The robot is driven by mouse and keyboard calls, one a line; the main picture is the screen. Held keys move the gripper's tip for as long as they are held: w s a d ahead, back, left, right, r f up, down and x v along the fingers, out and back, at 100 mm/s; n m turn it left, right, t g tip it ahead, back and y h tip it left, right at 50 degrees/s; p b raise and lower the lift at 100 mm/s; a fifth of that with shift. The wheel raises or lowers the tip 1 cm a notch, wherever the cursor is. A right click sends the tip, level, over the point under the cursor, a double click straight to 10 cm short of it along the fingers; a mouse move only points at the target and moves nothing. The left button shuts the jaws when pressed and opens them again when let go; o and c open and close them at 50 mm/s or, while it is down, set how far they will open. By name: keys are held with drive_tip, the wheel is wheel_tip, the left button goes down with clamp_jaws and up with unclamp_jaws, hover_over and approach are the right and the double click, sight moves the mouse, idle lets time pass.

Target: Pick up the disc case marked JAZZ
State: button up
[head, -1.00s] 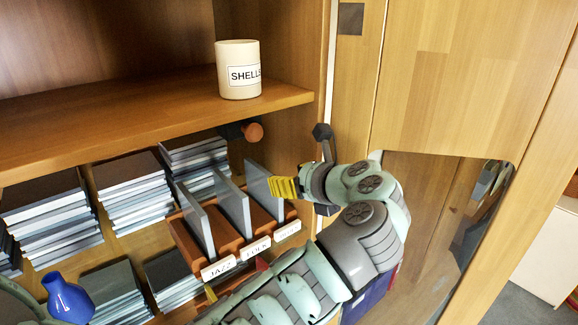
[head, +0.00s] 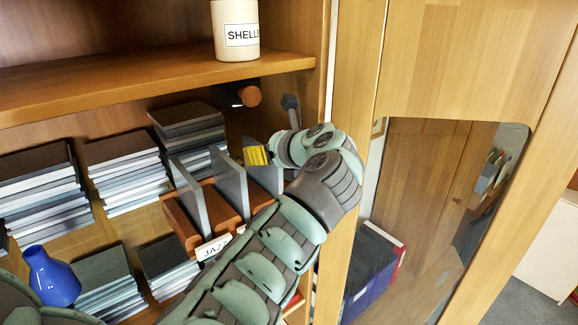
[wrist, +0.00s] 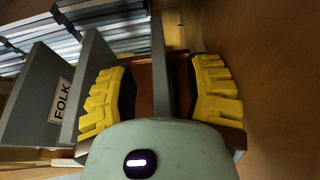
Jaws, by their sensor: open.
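A brown rack (head: 180,222) holds three upright grey disc cases: left (head: 190,197), middle (head: 232,184) and right (head: 266,182). A JAZZ label (head: 214,248) is on the rack's front at the left slot; my arm hides the other front labels. In the wrist view a case (wrist: 35,85) at the left bears a FOLK label (wrist: 60,100). Any marks on the other cases are not visible. My gripper (head: 257,155), with yellow fingers, is at the right case. In the wrist view the open fingers stand either side of that edge-on case (wrist: 159,65), apparently without gripping it.
Stacks of cases (head: 128,175) fill the shelf around the rack. A blue vase (head: 50,278) stands at lower left. A SHELLS pot (head: 236,30) is on the shelf above. A wooden side wall (wrist: 275,90) is close on the right of my gripper.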

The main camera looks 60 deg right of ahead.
clamp_jaws()
idle(0.3)
drive_tip(key=shift+r, duration=0.1)
idle(0.4)
